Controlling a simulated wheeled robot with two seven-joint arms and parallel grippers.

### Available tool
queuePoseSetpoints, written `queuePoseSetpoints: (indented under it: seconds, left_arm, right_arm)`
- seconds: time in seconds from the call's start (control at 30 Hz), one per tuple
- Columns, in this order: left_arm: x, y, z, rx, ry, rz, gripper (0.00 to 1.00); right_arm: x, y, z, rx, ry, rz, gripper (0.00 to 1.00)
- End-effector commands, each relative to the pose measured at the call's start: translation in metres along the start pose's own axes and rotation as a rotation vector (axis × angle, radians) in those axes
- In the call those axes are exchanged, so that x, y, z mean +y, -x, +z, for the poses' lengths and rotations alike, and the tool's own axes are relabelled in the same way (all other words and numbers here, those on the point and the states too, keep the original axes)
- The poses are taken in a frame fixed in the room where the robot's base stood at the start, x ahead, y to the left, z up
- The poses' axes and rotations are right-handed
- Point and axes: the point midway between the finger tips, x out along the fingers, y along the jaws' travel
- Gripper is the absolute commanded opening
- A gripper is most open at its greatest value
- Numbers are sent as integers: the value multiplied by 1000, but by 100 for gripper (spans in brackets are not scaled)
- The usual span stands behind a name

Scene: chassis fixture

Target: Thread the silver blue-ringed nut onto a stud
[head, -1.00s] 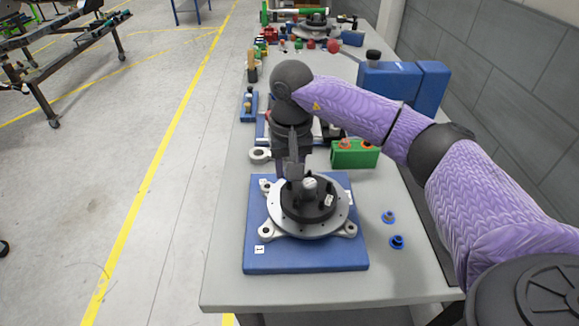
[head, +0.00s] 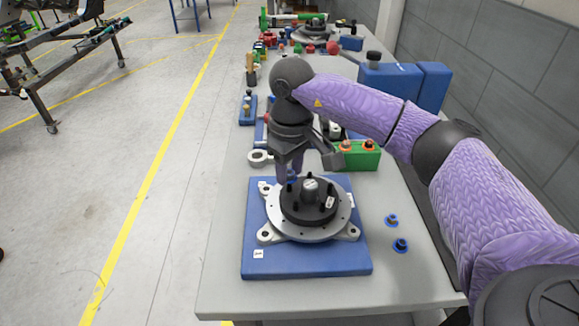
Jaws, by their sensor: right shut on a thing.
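The chassis fixture has a blue base plate (head: 262,215), a silver flange with lugs (head: 285,229) and a black hub (head: 308,216) with short dark studs around a silver centre. My right gripper (head: 291,174) is over the far left part of the hub, pointing down. It is shut on a small blue-ringed nut (head: 291,179), mostly hidden by the fingers. The nut is at or just above a far-left stud; I cannot tell whether they touch. Two more blue-ringed nuts, one farther (head: 391,220) and one nearer (head: 400,245), lie on the table. My left gripper is out of view.
A green block (head: 358,158) with orange-ringed parts stands behind the fixture at right. Blue boxes (head: 390,85) stand farther back. The grey table (head: 225,270) is clear at front and left.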

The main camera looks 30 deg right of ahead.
Motion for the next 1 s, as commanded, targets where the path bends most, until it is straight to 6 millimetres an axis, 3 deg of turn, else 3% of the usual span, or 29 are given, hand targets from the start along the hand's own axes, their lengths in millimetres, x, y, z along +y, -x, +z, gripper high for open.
queuePoseSetpoints:
  seconds: [1.0]
  left_arm:
    - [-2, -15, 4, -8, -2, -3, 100]
  right_arm:
    - [0, -21, 0, 0, -2, 0, 0]
